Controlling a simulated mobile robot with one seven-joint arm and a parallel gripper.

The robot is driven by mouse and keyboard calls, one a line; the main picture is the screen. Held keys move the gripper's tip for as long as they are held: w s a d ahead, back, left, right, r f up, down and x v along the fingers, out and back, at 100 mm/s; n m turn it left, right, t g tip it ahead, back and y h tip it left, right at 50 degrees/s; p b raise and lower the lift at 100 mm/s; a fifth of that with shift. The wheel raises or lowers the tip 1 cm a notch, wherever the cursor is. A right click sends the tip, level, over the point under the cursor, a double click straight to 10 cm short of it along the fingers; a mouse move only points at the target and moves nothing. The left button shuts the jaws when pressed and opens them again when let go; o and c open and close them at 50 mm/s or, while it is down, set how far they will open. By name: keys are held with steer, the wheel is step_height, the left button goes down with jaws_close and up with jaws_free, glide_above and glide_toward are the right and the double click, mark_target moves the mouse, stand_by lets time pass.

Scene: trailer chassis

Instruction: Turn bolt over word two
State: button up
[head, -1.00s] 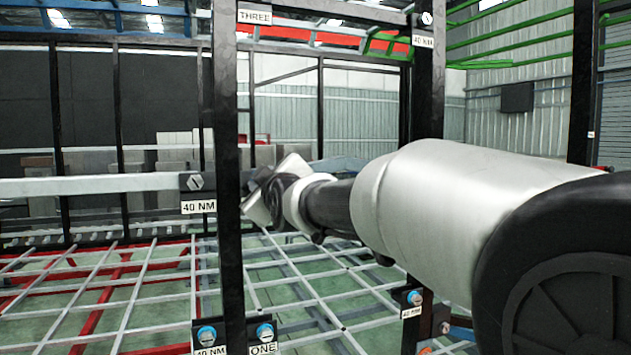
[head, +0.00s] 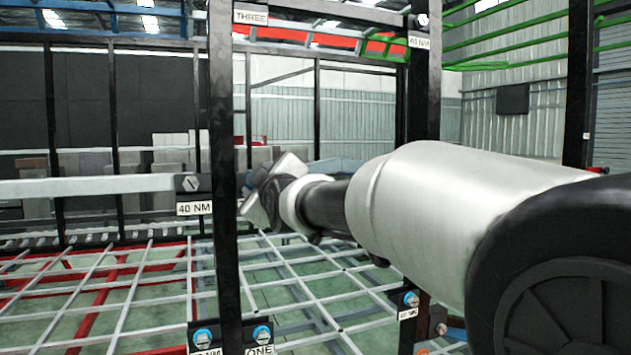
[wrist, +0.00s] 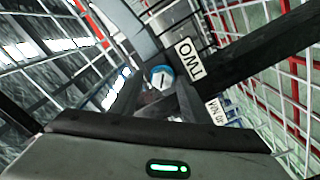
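In the wrist view, a bolt with a blue ring and a pale slotted head (wrist: 160,78) sits beside the white label reading TWO (wrist: 188,58), which appears rotated. My gripper (wrist: 157,92) is open. Its two dark fingers stand apart, pointing toward the bolt, with the bolt seen between and just beyond the tips. Contact with the bolt cannot be told.
A black post (head: 224,150) stands in front of my gripper, with a 40 NM plate (head: 195,209) beside it. A label ONE (head: 260,350) has a blue-ringed bolt (head: 262,334) above it. THREE (head: 250,17) is at the top. A grid frame (head: 110,290) lies below.

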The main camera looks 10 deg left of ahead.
steer(key=v, duration=1.7)
steer(key=shift+s, duration=0.15)
steer(key=shift+d+f, duration=0.1)
steer(key=shift+d, duration=0.1)
